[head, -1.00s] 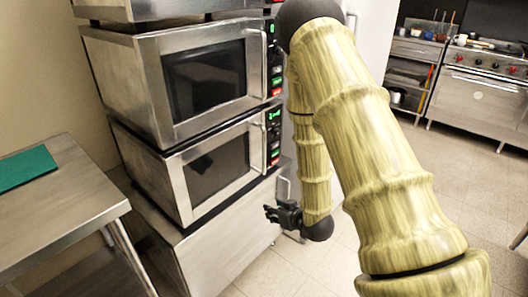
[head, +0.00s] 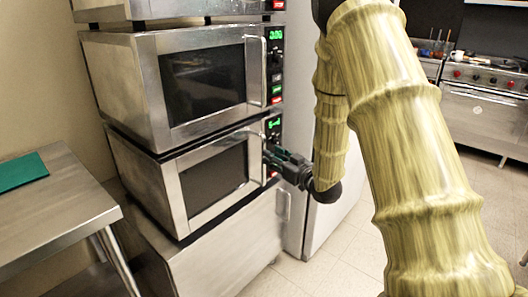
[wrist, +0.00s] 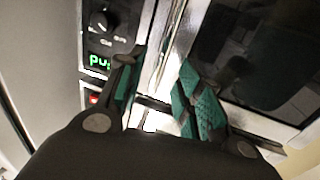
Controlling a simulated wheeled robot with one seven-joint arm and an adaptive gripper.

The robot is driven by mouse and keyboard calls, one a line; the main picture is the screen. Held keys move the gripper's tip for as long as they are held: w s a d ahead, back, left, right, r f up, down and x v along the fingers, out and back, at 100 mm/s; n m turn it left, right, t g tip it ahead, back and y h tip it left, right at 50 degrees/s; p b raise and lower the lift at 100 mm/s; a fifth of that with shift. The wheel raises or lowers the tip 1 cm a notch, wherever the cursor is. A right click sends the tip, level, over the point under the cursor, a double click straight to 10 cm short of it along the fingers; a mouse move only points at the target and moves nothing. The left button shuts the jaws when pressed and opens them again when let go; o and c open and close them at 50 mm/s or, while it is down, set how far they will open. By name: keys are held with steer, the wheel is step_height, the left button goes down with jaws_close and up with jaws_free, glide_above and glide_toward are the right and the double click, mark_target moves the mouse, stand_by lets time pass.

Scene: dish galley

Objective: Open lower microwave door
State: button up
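The lower microwave (head: 165,195) is a steel box in the stack in the head view. Its door (head: 213,180), with a dark window, looks closed. My gripper (head: 270,161) is at the right edge of that door, by the handle, and partly covers it. In the wrist view my gripper (wrist: 157,68) has its two teal-padded fingers apart, one toward the control panel (wrist: 105,35) and one over the door side. A bright metal strip, perhaps the handle, shows between them. I cannot tell whether the fingers touch it.
Another microwave (head: 120,80) sits directly above, and a steel cabinet (head: 235,245) is below. A steel table (head: 70,205) with a green board (head: 22,170) stands at the left. A stove (head: 490,110) is at the far right.

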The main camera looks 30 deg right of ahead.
steer(key=shift+w+a, duration=0.2)
steer(key=shift+w, duration=0.75)
steer(key=shift+w+a, duration=0.2)
steer(key=shift+w, duration=0.8)
steer(key=shift+w+a, duration=0.2)
steer(key=shift+w, duration=0.75)
steer(key=shift+c, duration=0.3)
jaws_close()
